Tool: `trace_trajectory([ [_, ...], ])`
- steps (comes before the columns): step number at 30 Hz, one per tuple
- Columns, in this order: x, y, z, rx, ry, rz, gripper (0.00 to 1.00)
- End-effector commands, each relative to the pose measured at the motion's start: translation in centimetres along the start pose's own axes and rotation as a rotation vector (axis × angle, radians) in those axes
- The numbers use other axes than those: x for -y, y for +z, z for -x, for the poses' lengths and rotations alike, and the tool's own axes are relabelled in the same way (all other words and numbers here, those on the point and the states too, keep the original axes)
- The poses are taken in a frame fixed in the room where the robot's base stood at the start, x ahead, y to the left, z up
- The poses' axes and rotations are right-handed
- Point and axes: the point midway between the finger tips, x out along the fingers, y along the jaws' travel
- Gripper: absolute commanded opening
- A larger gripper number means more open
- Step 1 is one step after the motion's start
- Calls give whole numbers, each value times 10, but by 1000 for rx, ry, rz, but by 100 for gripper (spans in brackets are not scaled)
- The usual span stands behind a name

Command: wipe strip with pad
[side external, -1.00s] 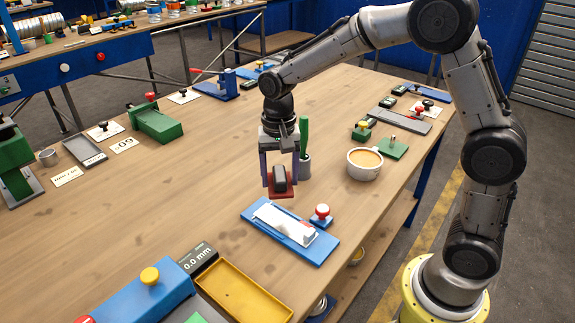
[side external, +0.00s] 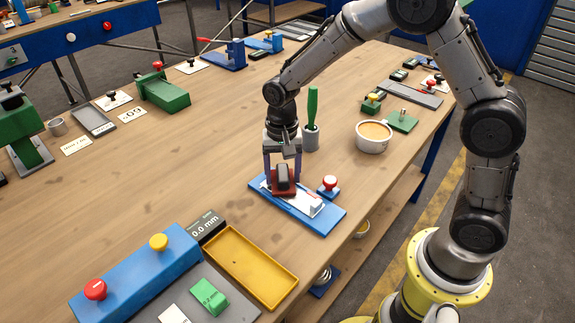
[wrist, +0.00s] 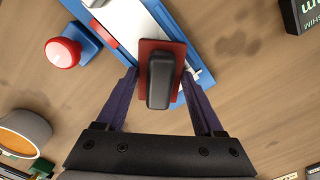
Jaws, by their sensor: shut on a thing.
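My gripper (side external: 282,178) is shut on the pad (side external: 284,188), a red plate with a black handle. The pad also shows between the purple fingers in the wrist view (wrist: 174,50). It is over the far left end of the white strip (side external: 306,203), which lies on a blue base (side external: 325,222). I cannot tell whether the pad touches the strip. Part of the strip is hidden under the pad and fingers; in the wrist view the strip (wrist: 128,22) runs up to the left past the pad.
A red knob on a blue block (side external: 329,185) stands right beside the base. A grey cup with a green handle (side external: 312,135) is behind my gripper, and a cup of orange liquid (side external: 372,137) is to the right. A yellow tray (side external: 262,282) is in front. The wood left of the base is clear.

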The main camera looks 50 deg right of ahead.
Motion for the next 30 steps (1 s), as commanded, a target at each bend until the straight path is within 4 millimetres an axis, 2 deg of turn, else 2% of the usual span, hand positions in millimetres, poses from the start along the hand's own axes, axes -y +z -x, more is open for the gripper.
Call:
trace_trajectory([
  [13, 30, 30, 0, 0, -1, 2, 25],
  [30, -8, -8, 0, 0, 0, -3, 25],
])
